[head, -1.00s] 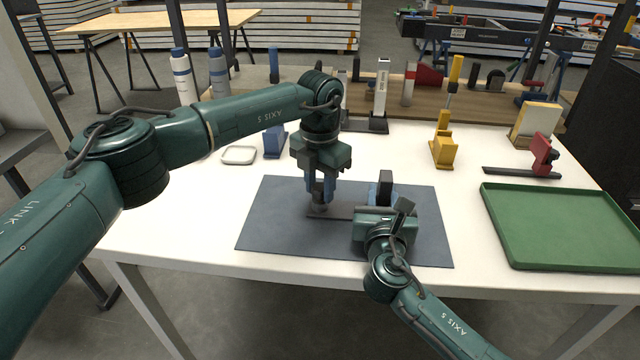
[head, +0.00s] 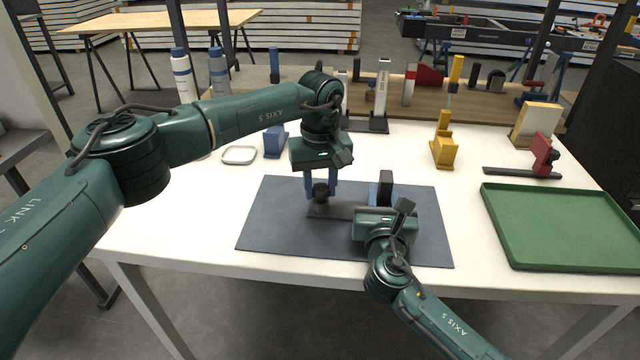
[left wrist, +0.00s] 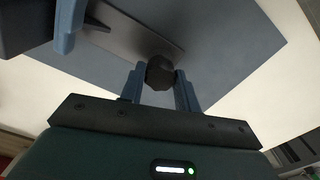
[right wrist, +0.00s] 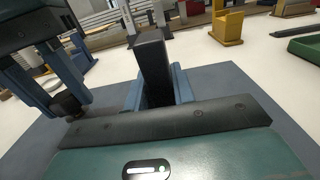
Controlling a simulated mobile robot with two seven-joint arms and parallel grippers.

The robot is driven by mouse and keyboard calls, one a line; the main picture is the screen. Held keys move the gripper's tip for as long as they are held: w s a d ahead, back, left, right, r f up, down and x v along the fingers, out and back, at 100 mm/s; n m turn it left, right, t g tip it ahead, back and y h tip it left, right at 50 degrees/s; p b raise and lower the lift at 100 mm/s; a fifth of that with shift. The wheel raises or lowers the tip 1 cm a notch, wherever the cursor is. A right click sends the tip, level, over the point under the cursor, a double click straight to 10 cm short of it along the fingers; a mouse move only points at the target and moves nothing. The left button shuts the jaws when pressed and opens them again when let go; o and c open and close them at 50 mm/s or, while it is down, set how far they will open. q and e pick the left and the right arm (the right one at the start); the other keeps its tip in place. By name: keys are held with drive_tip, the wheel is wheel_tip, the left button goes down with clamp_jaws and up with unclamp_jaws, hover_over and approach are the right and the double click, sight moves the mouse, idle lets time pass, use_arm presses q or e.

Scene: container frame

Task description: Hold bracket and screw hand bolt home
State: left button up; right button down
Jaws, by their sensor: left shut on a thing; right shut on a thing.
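The dark bracket lies on the grey mat (head: 275,225), with a flat plate (head: 343,212) and an upright block (head: 386,182) at its right end. The dark hand bolt's knob (head: 320,191) stands at the plate's left end. My left gripper (head: 321,186) points down from above and is shut on the knob, which shows between its fingers in the left wrist view (left wrist: 160,72). My right gripper (head: 381,204) is low over the mat, shut on the upright block, also seen in the right wrist view (right wrist: 153,65). The bolt's shaft is hidden.
A green tray (head: 495,228) is at the right, near a red clamp-like piece (head: 542,155). A yellow holder (head: 443,150), a blue holder (head: 274,142) and a small white dish (head: 239,147) stand behind the mat. The table's front left is clear.

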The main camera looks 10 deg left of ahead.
use_arm(q)
drive_tip(key=m, duration=0.4)
drive_tip(key=shift+d, duration=0.1)
drive_tip(key=m, duration=0.3)
drive_tip(key=shift+m, duration=0.3)
drive_tip(key=o, duration=0.9)
drive_tip(key=shift+r, duration=2.25)
drive_tip(key=shift+c, duration=0.5)
